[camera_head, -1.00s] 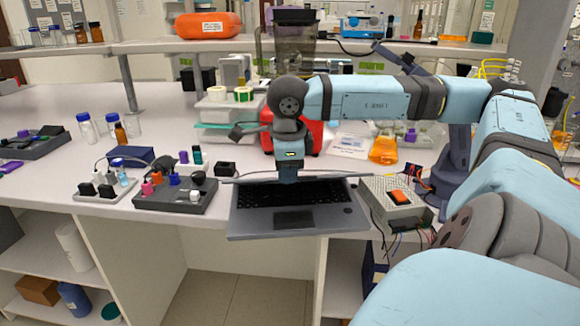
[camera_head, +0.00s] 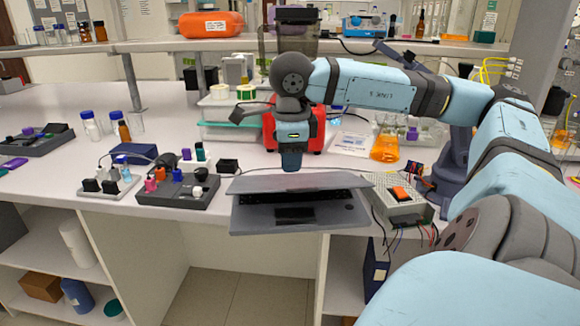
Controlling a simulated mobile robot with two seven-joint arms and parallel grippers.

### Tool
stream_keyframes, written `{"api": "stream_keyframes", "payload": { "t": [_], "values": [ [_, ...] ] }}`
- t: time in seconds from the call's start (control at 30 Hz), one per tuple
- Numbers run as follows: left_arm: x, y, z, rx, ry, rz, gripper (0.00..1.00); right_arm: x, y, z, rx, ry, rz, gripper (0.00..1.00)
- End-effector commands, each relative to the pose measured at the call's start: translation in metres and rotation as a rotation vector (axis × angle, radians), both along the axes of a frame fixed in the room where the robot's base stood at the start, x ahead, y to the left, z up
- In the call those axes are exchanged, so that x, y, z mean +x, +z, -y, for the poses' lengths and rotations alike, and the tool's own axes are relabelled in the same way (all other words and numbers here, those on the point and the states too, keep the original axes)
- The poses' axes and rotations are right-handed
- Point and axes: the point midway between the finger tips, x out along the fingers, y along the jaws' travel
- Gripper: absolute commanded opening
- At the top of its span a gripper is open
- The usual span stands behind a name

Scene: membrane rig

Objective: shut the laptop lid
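The grey laptop (camera_head: 322,219) sits at the front edge of the white bench. Its lid (camera_head: 330,182) is tipped forward over the base, partly closed, and hides most of the keyboard. A dark gap with a strip of keys shows under the lid, and the front palm rest with its touchpad is uncovered. My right gripper (camera_head: 291,166) points down just behind and above the lid's upper edge; its fingers look together, with nothing between them. I cannot tell whether it touches the lid. My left gripper is out of view.
A grey box with an orange switch (camera_head: 401,194) and loose wires stands close right of the laptop. A dark tray of small coloured parts (camera_head: 178,190) is close on the left. A red device (camera_head: 316,135) and an orange-filled flask (camera_head: 386,149) stand behind.

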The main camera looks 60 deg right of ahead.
Motion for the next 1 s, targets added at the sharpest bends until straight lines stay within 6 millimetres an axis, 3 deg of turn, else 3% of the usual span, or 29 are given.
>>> {"api": "stream_keyframes", "payload": {
  "t": [0.03, 0.13, 0.3, 0.5, 0.77, 0.9, 1.0],
  "values": [
    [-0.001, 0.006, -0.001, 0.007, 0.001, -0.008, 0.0, 0.0, 0.018, -0.002, 0.005, 0.002, 0.003, 0.34],
    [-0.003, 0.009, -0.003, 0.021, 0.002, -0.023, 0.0, -0.002, 0.042, -0.004, 0.005, 0.001, 0.002, 0.34],
    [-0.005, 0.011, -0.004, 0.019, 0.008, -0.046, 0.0, -0.005, 0.068, -0.007, 0.004, 0.001, 0.002, 0.34],
    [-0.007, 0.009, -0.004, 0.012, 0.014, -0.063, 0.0, -0.006, 0.078, -0.008, 0.003, 0.0, 0.0, 0.34],
    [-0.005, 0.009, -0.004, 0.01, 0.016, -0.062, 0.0, -0.006, 0.077, -0.008, 0.002, 0.0, -0.001, 0.34],
    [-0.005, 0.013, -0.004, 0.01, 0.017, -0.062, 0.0, -0.003, 0.079, -0.008, 0.017, -0.002, -0.008, 0.04],
    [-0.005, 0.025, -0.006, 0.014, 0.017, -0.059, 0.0, 0.009, 0.081, -0.009, 0.067, -0.002, -0.031, 0.0]
  ]
}}
